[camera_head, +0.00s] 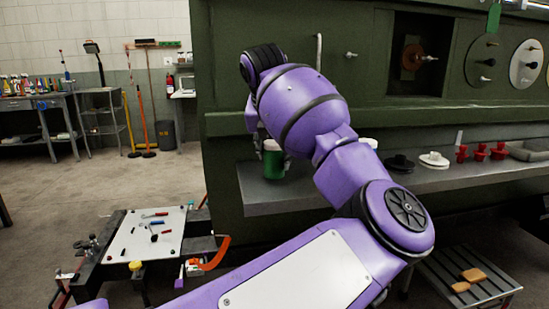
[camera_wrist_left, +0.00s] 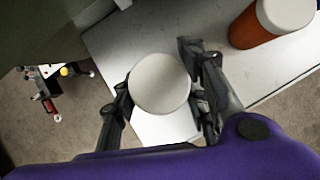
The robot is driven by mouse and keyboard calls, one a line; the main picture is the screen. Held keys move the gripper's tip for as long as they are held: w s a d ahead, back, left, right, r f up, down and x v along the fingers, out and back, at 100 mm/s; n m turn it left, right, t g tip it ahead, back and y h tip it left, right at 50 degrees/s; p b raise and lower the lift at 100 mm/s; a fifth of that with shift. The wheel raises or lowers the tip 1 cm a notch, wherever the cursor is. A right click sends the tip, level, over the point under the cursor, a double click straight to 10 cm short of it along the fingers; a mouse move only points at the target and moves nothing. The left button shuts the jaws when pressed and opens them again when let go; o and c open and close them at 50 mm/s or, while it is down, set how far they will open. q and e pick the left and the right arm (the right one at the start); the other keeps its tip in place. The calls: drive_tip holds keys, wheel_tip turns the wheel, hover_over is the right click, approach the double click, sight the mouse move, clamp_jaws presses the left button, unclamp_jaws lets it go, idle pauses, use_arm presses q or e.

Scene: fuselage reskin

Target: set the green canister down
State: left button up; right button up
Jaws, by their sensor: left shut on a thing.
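The green canister (camera_head: 273,162) has a white lid and stands upright at the left end of the grey shelf (camera_head: 262,196) in the head view. Its base looks level with the shelf top, but I cannot tell if it touches. In the left wrist view its round white lid (camera_wrist_left: 160,84) lies between the two fingers, and its green side is hidden. My left gripper (camera_wrist_left: 163,92) is shut on the canister from both sides. In the head view my purple left arm hides most of that gripper. My right gripper is not in view.
An orange container (camera_wrist_left: 258,28) with a white cap stands close by on the shelf. Black, white and red parts (camera_head: 480,153) line the shelf to the right. The dark green fuselage wall (camera_head: 300,30) rises behind. A tool-covered bench (camera_head: 145,238) stands lower left.

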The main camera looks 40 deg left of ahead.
use_arm(q)
drive_tip(key=shift+d+f, duration=0.1)
drive_tip(key=shift+f, duration=0.5)
drive_tip(key=shift+f, duration=0.1)
drive_tip(key=o, duration=1.3)
drive_tip(key=shift+c, duration=0.2)
drive_tip(key=shift+s+r, duration=0.1)
drive_tip(key=shift+r, duration=0.25)
drive_tip(key=p+v, duration=0.1)
drive_tip(key=v, duration=1)
drive_tip(key=shift+s+r, duration=0.15)
drive_tip(key=shift+r, duration=0.05)
drive_tip(key=shift+d, duration=0.1)
